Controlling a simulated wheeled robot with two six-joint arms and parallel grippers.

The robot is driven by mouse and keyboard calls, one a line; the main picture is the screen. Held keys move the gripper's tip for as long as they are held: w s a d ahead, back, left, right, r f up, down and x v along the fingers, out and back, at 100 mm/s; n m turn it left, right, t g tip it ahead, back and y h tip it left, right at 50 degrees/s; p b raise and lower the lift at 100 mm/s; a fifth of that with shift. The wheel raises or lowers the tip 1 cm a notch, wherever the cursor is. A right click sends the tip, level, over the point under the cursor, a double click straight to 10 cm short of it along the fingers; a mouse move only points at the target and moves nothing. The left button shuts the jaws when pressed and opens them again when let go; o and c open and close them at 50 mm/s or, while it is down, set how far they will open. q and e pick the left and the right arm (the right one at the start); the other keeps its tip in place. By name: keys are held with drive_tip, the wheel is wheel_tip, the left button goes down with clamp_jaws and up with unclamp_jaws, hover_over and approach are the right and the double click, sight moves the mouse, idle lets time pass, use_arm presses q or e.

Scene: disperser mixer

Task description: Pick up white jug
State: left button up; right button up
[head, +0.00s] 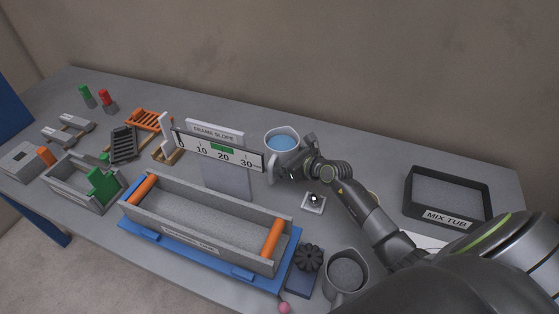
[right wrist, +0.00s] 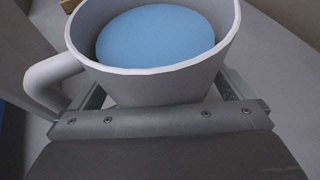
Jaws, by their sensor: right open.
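The white jug (head: 268,144) stands on the grey table near the middle, with blue liquid inside. In the right wrist view the jug (right wrist: 160,85) fills the upper middle, its handle to the left. My right gripper (head: 284,162) is at the jug's near right side in the head view. It is open, with its fingers (right wrist: 165,98) on either side of the jug's lower body; whether they touch it is hidden. My left gripper is not in view.
A "FRAME SLOPE" gauge board (head: 218,150) stands close left of the jug. A long grey trough (head: 200,222) lies in front. A black mix tub (head: 411,205) is at right and a grey cup (head: 347,272) in front. Bare table lies behind the jug.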

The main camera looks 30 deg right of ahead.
sight(284, 132)
drive_tip(key=c, duration=1.1)
wheel_tip(284, 132, up, 10)
drive_tip(key=shift+r, duration=0.1)
drive_tip(key=shift+c, duration=0.2)
